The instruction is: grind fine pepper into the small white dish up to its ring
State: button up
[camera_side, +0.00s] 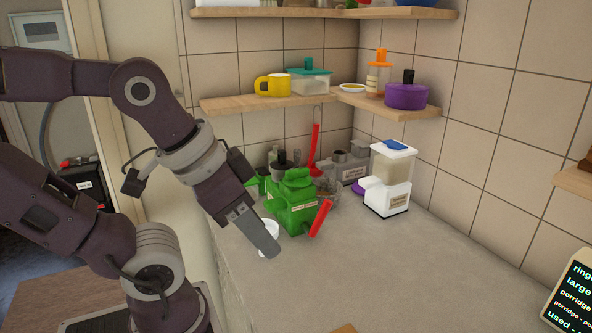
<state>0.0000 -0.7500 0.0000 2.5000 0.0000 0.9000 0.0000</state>
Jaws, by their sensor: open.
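My gripper (264,246) points down over the counter's left part, in front of a white round thing (269,226) that looks like the small white dish. The gripper hides much of it, so I cannot see its ring or contents. I cannot tell whether they touch. The gripper is open; the gap between its fingers does not show. A green machine (290,208) with small labels and a red handle (321,218) stands just right of the gripper. It may be the grinder, but its labels are too small to read.
A white dispenser (390,170) with a blue top stands right of the green machine. Grey appliances (350,165) and a red upright handle (314,146) crowd the back corner. A shelf (225,104) holds a yellow mug (273,85) and a purple pot (405,96).

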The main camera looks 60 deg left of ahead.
jog(key=shift+o, duration=1.1)
jog(key=o, duration=0.7)
jog(key=w+r+n, duration=0.1)
jog(key=w+a+r, duration=0.1)
jog(key=w, duration=0.1)
jog(key=w+a+r+n, duration=0.1)
jog(key=shift+w+n+g, duration=0.15)
jog(key=shift+n+g, duration=0.15)
jog(key=shift+g, duration=0.1)
jog(key=n+g, duration=0.5)
jog(key=n, duration=1)
send_over(297, 169)
jog(key=d, duration=0.1)
notch_tip(297, 169, down, 2)
jog(key=shift+f, duration=0.2)
jog(key=f, duration=0.4)
jog(key=a+f, duration=0.1)
jog(key=f, duration=0.1)
jog(key=shift+f, duration=0.8)
jog(key=c, duration=1.4)
